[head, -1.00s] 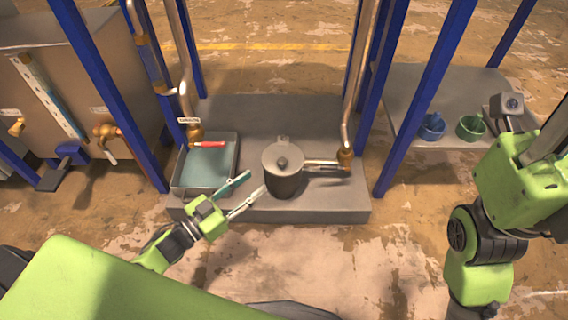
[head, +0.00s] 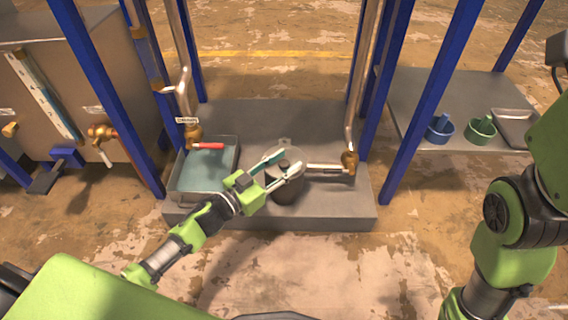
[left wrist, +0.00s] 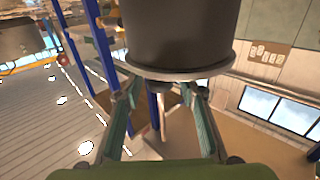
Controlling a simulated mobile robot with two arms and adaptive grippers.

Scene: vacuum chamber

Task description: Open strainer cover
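The strainer (head: 287,195) is a dark grey round pot with a lighter flat cover (head: 296,154), standing on the grey platform. The cover lies on the pot, partly hidden by my left gripper (head: 291,160). My left gripper's two teal fingers are spread over the cover, around its middle. In the left wrist view the pot (left wrist: 180,35) appears upside down, with the cover's rim (left wrist: 180,73) below it.
A pipe (head: 328,168) joins the strainer on its right. A shallow tray (head: 205,180) and a red-handled valve (head: 207,146) are to its left. Blue posts (head: 412,105) flank the platform (head: 325,210). Blue (head: 440,130) and green (head: 480,132) cups stand on the right shelf.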

